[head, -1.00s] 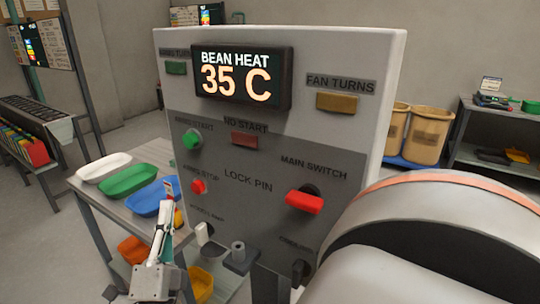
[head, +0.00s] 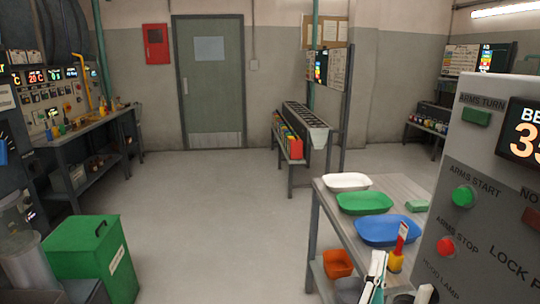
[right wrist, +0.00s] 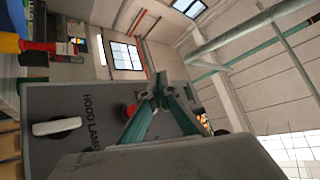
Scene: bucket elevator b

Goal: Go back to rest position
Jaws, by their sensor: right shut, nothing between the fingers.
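My right gripper (head: 377,270) shows at the bottom of the head view, left of the grey control panel (head: 482,140) and in front of the bench with trays. Its fingers are closed together and hold nothing. In the right wrist view the closed fingertips (right wrist: 165,88) are over the edge of the panel face, near a red button (right wrist: 130,110). A white lever (right wrist: 57,127) beside the hood lamp label is apart from the fingers. My left gripper is not in view.
A bench holds white (head: 348,181), green (head: 364,202) and blue (head: 388,230) trays. A green bin (head: 90,262) stands at the lower left. A workbench with instruments lines the left side. The middle floor (head: 215,210) is clear up to the door (head: 210,100).

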